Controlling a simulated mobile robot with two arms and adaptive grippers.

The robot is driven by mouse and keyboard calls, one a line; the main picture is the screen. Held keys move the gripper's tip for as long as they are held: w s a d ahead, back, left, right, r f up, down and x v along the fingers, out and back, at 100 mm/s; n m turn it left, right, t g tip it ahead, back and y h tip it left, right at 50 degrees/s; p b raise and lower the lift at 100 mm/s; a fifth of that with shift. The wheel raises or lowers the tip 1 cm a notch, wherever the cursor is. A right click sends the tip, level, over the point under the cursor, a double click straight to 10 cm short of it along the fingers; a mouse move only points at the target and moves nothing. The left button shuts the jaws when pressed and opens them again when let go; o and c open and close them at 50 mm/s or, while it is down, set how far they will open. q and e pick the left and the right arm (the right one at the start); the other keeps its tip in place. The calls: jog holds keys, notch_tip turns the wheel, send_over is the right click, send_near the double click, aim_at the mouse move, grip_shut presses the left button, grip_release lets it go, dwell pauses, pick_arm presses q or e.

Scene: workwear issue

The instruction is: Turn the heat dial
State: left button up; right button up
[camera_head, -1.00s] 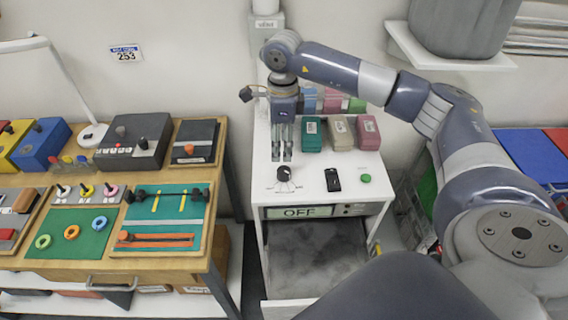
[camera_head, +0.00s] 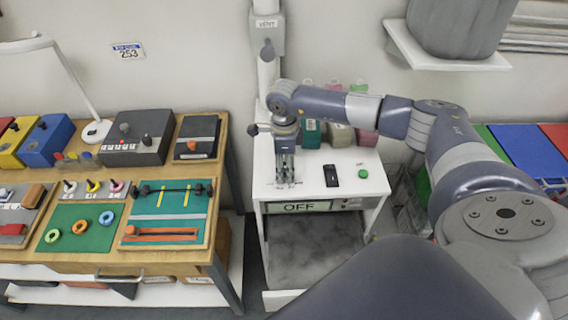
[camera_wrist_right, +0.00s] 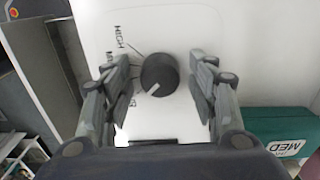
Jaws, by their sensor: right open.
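The heat dial (camera_wrist_right: 159,74) is a round black knob with a pale pointer mark, on a white panel with printed labels, one reading HIGH. In the right wrist view it sits between the two fingers of my right gripper (camera_wrist_right: 160,88), which is open with a gap on both sides of the dial. In the head view the right gripper (camera_head: 285,178) points down over the white cabinet top (camera_head: 322,202) and hides the dial. The display (camera_head: 300,207) on the cabinet front reads OFF. My left gripper is out of view.
A black switch (camera_head: 331,176) and a green button (camera_head: 363,173) are right of the gripper. Colored boxes, including a green one (camera_head: 310,135), stand behind it. A wooden workbench (camera_head: 222,150) with several boards is at left, across a gap.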

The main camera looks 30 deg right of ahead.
jog(key=c, duration=1.1)
jog(key=shift+o, duration=0.2)
jog(key=m+b, duration=0.1)
jog(key=m, duration=0.1)
jog(key=shift+f+m+b, duration=0.1)
jog(key=shift+m+b, duration=0.95)
jog(key=shift+m, duration=0.75)
jog(key=shift+w, duration=0.1)
jog(key=o, duration=1.1)
jog(key=shift+c, duration=0.2)
